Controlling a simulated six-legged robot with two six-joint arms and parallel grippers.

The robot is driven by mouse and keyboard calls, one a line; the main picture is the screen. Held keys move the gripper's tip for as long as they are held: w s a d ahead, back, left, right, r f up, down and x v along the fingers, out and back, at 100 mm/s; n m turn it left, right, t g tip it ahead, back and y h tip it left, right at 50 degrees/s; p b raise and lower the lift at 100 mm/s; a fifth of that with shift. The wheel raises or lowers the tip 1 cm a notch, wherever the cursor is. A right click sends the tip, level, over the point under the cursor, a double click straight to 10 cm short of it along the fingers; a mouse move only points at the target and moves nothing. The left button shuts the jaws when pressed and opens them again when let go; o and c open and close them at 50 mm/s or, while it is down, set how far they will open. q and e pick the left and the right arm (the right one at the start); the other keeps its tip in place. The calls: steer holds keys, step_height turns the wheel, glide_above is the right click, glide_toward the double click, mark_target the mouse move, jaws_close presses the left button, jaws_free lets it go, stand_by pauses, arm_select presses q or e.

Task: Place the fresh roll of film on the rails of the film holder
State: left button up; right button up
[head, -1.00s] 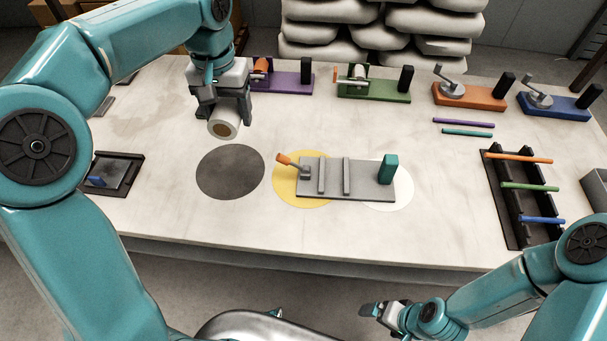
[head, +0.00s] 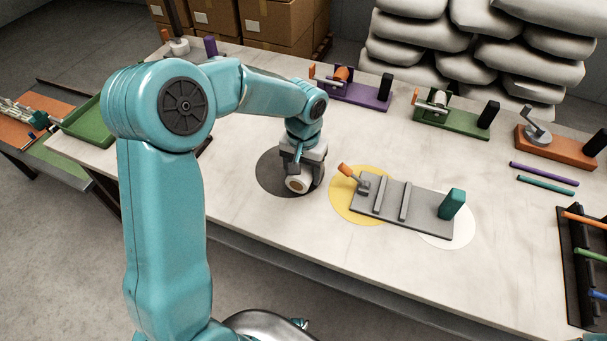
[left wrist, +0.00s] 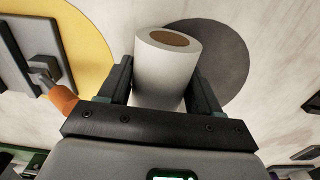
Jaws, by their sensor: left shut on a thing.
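A white roll of film (head: 297,184) with a brown core is held by my left gripper (head: 301,172), over the dark grey disc (head: 270,175) on the table. In the left wrist view the roll (left wrist: 167,65) sits between the two black fingers (left wrist: 160,85). The film holder (head: 390,206) is a grey plate with two upright rails (head: 404,201), an orange-handled lever (head: 347,171) at its left end and a teal block (head: 452,204) at its right end. The rails are empty. The holder stands right of the roll, apart from it. My right gripper is out of view.
The holder lies across a yellow disc (head: 347,207) and a white disc (head: 457,239). Purple (head: 357,95), green (head: 452,120) and orange (head: 556,147) devices stand along the back. A dark rack (head: 577,265) with coloured rods is at the right. The table between roll and holder is clear.

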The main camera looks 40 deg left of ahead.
arm_select(q)
steer(key=shift+f, duration=1)
steer(key=shift+f, duration=0.2)
steer(key=o, duration=1.1)
steer(key=shift+r, duration=0.1)
steer(key=shift+r, duration=0.1)
